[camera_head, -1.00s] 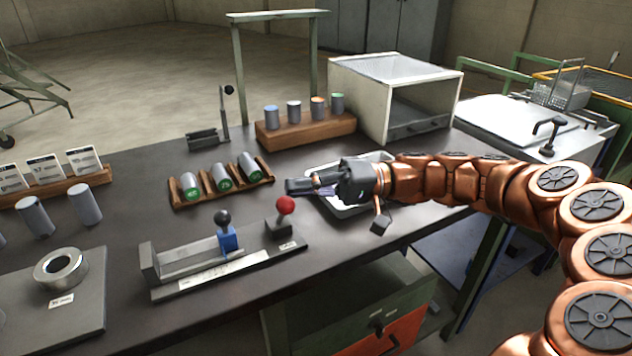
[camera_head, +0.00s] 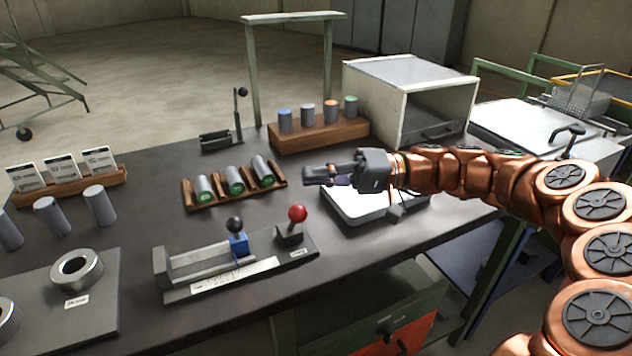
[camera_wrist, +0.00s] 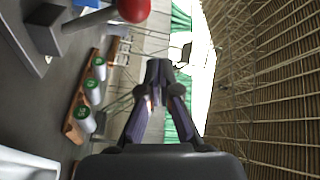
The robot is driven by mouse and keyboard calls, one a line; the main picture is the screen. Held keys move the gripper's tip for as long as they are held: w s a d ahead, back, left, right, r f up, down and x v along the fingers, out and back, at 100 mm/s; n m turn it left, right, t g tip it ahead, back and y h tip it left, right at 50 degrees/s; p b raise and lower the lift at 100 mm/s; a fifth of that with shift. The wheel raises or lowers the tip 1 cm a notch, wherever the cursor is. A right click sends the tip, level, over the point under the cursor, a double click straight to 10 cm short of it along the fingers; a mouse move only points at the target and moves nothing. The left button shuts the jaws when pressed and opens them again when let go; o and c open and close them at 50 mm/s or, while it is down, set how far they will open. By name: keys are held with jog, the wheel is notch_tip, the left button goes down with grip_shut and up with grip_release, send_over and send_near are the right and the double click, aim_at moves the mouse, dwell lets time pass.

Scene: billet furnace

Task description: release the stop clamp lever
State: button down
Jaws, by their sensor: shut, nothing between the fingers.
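A long gauge fixture (camera_head: 188,292) lies on the dark bench, with a ruled strip along its front. A blue sliding block (camera_head: 239,246) with a black-knobbed lever (camera_head: 235,225) sits on its rail. At the fixture's right end a red-knobbed lever (camera_head: 298,214) stands on a dark block. The red knob also shows at the top of the wrist view (camera_wrist: 133,9). Which lever is the stop clamp lever, I cannot read from the labels. My gripper (camera_head: 308,175) is shut and empty, above and behind the red knob, apart from it. Its fingertips (camera_wrist: 158,72) meet in the wrist view.
A wooden rack (camera_head: 212,201) of green-ended cylinders lies behind the fixture. A white tray (camera_head: 345,214) is under my gripper. Another cylinder rack (camera_head: 330,137) and an open-fronted box (camera_head: 390,110) stand behind. A plate with rings (camera_head: 105,318) is at left.

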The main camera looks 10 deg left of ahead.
jog(key=v, duration=1)
jog(key=shift+w+f+b, duration=0.3)
jog(key=shift+f, duration=0.1)
jog(key=shift+a, duration=0.15)
jog(key=s+a+f+h, duration=0.1)
jog(key=s+f+h, duration=0.15)
jog(key=s, duration=0.35)
jog(key=s+a+f+m+h, duration=0.1)
jog(key=s+a+h, duration=0.15)
jog(key=s, duration=0.45)
jog(key=s+a+f+h, duration=0.1)
jog(key=s+h, duration=0.3)
jog(key=s, duration=0.2)
jog(key=s+d+f+m+t+h, duration=0.2)
jog(key=s+d+f+m+h, duration=0.15)
jog(key=s+d+f, duration=0.45)
jog(key=s+d+f+m+t+h, duration=0.15)
jog(key=s+d+f+h, duration=0.35)
jog(key=d, duration=0.6)
notch_tip(320, 180, up, 20)
jog(key=m+p, duration=0.1)
jog(key=p, duration=1.7)
jog(key=shift+f+t+p, duration=0.2)
jog(key=shift+t+p, duration=0.1)
jog(key=shift+t, duration=0.15)
